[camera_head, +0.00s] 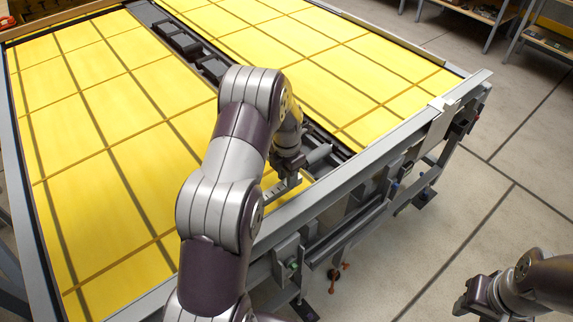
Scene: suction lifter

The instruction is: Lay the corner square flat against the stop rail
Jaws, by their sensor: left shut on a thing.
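My left arm reaches over the near edge of the yellow table, and its gripper (290,170) points down close to that edge. It is shut on a grey metal piece that looks like the corner square (274,192). Part of the square is hidden behind my arm and gripper. A long grey rail (390,143), which looks like the stop rail, runs along the table's near edge. The square is just inside this rail; I cannot tell whether they touch. My right gripper (470,300) is at the lower right, off the table; its finger opening is not clear.
The yellow table panels (95,125) carry a brown grid and are mostly bare. A dark channel with black blocks (180,40) runs between them. Brackets and knobs (290,262) hang below the rail. Shelves (545,40) stand at the upper right beyond open floor.

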